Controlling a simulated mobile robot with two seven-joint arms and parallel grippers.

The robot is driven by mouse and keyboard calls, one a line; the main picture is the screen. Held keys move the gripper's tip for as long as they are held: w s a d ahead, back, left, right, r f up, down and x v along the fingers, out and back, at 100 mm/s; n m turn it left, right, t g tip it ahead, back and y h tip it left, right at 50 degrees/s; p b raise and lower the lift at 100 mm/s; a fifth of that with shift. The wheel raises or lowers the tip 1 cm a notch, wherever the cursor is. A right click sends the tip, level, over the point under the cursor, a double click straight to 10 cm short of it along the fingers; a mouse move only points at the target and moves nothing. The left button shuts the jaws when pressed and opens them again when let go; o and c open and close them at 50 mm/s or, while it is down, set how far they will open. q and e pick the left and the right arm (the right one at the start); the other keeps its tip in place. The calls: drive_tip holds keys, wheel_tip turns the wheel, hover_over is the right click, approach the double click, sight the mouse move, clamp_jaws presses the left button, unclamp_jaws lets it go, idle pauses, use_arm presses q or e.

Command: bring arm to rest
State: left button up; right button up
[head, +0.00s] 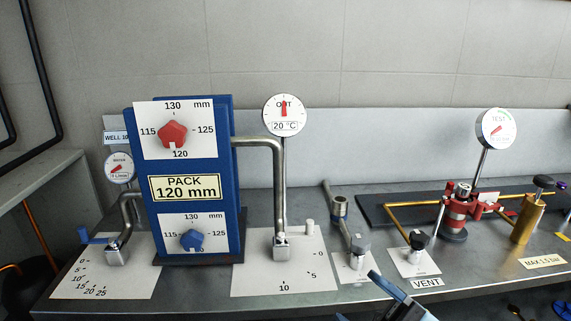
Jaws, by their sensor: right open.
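My right gripper (374,296) shows at the bottom edge, right of centre, as dark fingers with blue edges. It is open, and nothing shows between its fingers. It appears in front of the bench's front edge, below the white dial plate (302,248) and the VENT label (427,283). Most of the right arm is outside the picture. My left gripper is not in view.
A blue panel (184,181) with red and blue knobs stands on the steel bench (203,289). A bent pipe (278,185) and an upright gauge (284,115) are beside it. Black-knobbed valves (418,240), a red fitting (456,209) and a brass cylinder (527,220) stand to the right.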

drive_tip(key=w+d+f+m+t+h, duration=0.2)
drive_tip(key=d+f+m+t+h, duration=0.2)
drive_tip(key=f+m+t+h, duration=0.8)
drive_tip(key=s+d+f+m+g+h, duration=0.1)
drive_tip(key=s+f+m+g+h, duration=0.3)
drive_tip(key=f, duration=0.6)
drive_tip(key=s+d+f+m+g+h, duration=0.2)
drive_tip(key=s+f+m+g, duration=0.3)
drive_tip(key=f+g, duration=0.3)
use_arm(q)
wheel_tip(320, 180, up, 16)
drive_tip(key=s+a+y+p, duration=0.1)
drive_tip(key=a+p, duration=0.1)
drive_tip(key=p, duration=2.3)
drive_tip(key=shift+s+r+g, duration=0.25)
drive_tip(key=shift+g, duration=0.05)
use_arm(e)
wheel_tip(320, 180, up, 16)
drive_tip(key=s+d+t+h, duration=0.1)
drive_tip(key=shift+s+d, duration=0.35)
drive_tip(key=shift+d, duration=0.05)
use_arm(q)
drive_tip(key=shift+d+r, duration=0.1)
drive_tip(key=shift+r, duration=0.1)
use_arm(e)
drive_tip(key=shift+d, duration=0.1)
